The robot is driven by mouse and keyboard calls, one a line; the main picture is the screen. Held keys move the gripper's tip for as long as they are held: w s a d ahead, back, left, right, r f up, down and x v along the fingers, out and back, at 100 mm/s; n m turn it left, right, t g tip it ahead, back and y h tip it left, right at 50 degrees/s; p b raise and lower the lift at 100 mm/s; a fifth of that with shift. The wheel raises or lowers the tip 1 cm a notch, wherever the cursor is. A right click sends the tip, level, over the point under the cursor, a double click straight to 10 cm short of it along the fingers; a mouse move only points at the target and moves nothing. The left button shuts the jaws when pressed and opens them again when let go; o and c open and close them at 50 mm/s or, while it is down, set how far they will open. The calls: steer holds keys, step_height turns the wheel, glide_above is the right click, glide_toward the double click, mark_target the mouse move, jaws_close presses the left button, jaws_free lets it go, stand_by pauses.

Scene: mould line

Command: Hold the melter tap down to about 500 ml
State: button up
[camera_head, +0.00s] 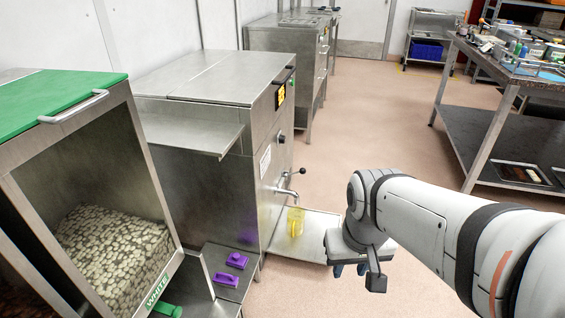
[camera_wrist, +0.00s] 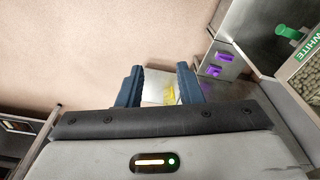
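The steel melter (camera_head: 215,95) stands at the middle left in the head view. Its tap (camera_head: 286,190), a spout with a black-knobbed lever, sticks out from the right face. A yellowish translucent jug (camera_head: 295,222) stands under the spout on a pale tray (camera_head: 315,224). Its fill level is too small to read. My gripper (camera_wrist: 158,86) has its two dark blue fingers apart with nothing between them. In the wrist view the jug (camera_wrist: 172,92) shows beyond the fingers, partly hidden by the right one. In the head view my gripper is to the right of the tap and apart from it.
An open bin of pale pieces (camera_head: 112,245) with a green lid stands at the left. Two purple tools (camera_head: 236,260) lie on a low steel shelf beside the melter. A workbench (camera_head: 510,75) with items stands at the right. The floor between is clear.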

steer(key=shift+c, duration=0.8)
steer(key=shift+r+p, duration=0.35)
steer(key=shift+c, duration=0.8)
steer(key=shift+t, duration=0.6)
steer(key=w+p+v, duration=0.1)
steer(key=p+v, duration=0.5)
steer(key=w+p+v, duration=0.2)
steer(key=p+v, duration=0.3)
steer(key=v, duration=0.1)
steer(key=w+r+p+v, duration=0.1)
steer(key=p+v, duration=0.5)
steer(key=v, duration=0.1)
steer(key=shift+w+r+p, duration=0.1)
steer(key=shift+p, duration=0.2)
jaws_close()
